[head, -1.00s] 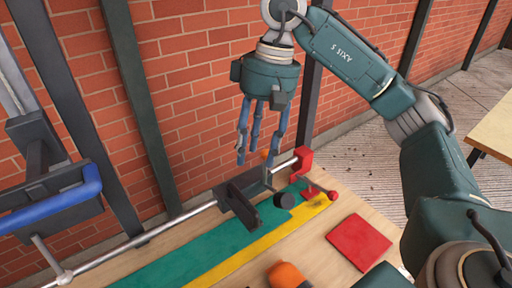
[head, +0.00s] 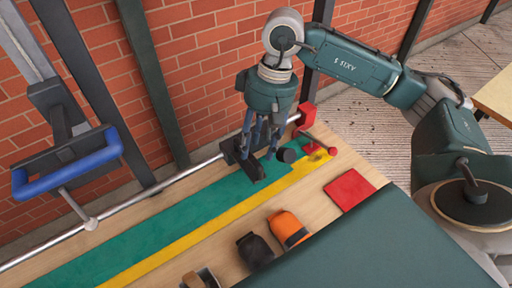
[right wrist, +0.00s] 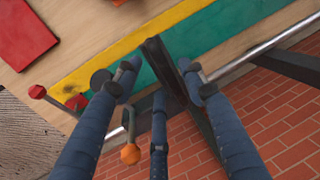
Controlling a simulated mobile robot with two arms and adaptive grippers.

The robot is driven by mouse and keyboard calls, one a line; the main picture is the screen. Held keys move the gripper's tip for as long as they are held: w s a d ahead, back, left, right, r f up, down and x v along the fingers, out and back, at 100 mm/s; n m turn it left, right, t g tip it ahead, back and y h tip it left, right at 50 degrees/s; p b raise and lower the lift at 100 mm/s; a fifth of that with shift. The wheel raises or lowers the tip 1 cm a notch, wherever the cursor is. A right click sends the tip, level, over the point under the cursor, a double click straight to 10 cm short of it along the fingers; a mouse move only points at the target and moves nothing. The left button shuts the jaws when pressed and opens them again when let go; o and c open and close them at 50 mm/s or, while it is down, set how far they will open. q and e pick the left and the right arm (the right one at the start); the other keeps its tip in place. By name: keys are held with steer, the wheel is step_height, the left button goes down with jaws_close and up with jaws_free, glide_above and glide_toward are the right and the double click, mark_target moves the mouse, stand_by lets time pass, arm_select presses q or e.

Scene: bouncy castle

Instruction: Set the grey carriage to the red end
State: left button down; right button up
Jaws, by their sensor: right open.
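My right gripper (head: 262,150) is pointing down at the carriage, open. In the right wrist view its blue fingers (right wrist: 158,82) are spread on both sides of the carriage plate (right wrist: 168,78); I cannot tell whether any finger touches it. The fingers partly hide the carriage's upper part in the head view. My left gripper is not in view.
A red lever (head: 308,146) stands beside the end block. Green (head: 130,232) and yellow (head: 190,237) strips run along the bench. A red pad (head: 349,189), an orange object (head: 288,228) and a dark one (head: 255,251) lie in front. A blue handle (head: 70,174) is at left.

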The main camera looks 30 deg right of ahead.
steer(key=shift+a+f, duration=0.15)
steer(key=shift+f, duration=0.5)
steer(key=shift+a+f, duration=0.15)
steer(key=shift+f, duration=0.45)
jaws_close()
steer(key=d+b, duration=0.2)
steer(key=d, duration=0.1)
steer(key=shift+w+d+r, duration=0.1)
steer(key=shift+d, duration=0.1)
steer(key=shift+c, duration=1.4)
jaws_free()
steer(key=shift+o, duration=1.4)
steer(key=shift+d, duration=0.2)
